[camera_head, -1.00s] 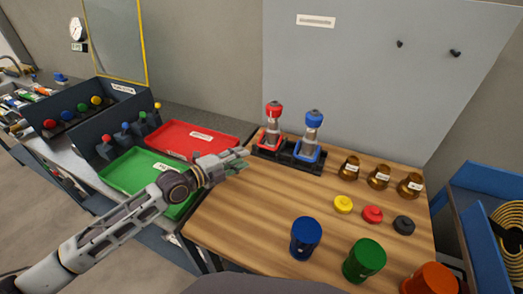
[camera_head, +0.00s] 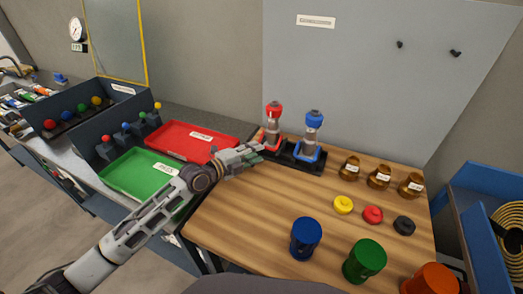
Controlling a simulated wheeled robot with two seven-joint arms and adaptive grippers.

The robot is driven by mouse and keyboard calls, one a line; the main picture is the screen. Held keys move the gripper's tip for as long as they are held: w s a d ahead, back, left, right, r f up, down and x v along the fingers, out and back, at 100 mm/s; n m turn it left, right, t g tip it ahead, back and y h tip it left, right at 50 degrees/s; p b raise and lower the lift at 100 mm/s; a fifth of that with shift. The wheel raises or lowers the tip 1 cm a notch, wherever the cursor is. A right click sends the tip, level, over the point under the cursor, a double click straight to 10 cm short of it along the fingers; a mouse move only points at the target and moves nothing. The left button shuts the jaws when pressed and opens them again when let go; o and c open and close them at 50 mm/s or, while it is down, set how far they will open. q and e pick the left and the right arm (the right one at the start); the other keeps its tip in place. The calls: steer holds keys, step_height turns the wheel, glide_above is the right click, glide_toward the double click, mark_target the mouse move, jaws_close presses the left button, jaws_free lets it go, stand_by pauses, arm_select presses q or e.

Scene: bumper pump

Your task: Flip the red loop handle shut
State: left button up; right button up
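A red-topped pump (camera_head: 273,122) and a blue-topped pump (camera_head: 313,128) stand upright side by side in a black holder (camera_head: 300,164) at the back of the wooden table. The red loop handle (camera_head: 264,139) shows low at the front left of the red pump, partly hidden by my gripper. A blue loop (camera_head: 307,155) sits low on the blue pump. My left gripper (camera_head: 257,152) is at the left end of the holder, its fingertips close to the red loop. I cannot tell whether they touch it, or how far apart the fingers are. My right gripper is not in view.
A red tray (camera_head: 182,135) and a green tray (camera_head: 128,180) lie to the left. Brass pieces (camera_head: 378,177) and yellow, red and black round pieces (camera_head: 372,214) stand right of the holder. Blue, green and orange cups (camera_head: 364,260) stand at the front. The table's middle is clear.

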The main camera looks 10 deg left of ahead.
arm_select(q)
steer(key=shift+w+d+f, duration=0.1)
steer(key=shift+w+d, duration=0.35)
steer(key=shift+w+d+f, duration=0.1)
steer(key=shift+w+d, duration=0.25)
steer(key=shift+w, duration=0.1)
steer(key=shift+w+d, duration=0.3)
steer(key=shift+w, duration=0.05)
steer(key=shift+w+d+f, duration=0.15)
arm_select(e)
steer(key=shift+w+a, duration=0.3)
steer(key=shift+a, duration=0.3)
arm_select(q)
steer(key=shift+c, duration=0.2)
steer(key=c, duration=0.5)
jaws_close()
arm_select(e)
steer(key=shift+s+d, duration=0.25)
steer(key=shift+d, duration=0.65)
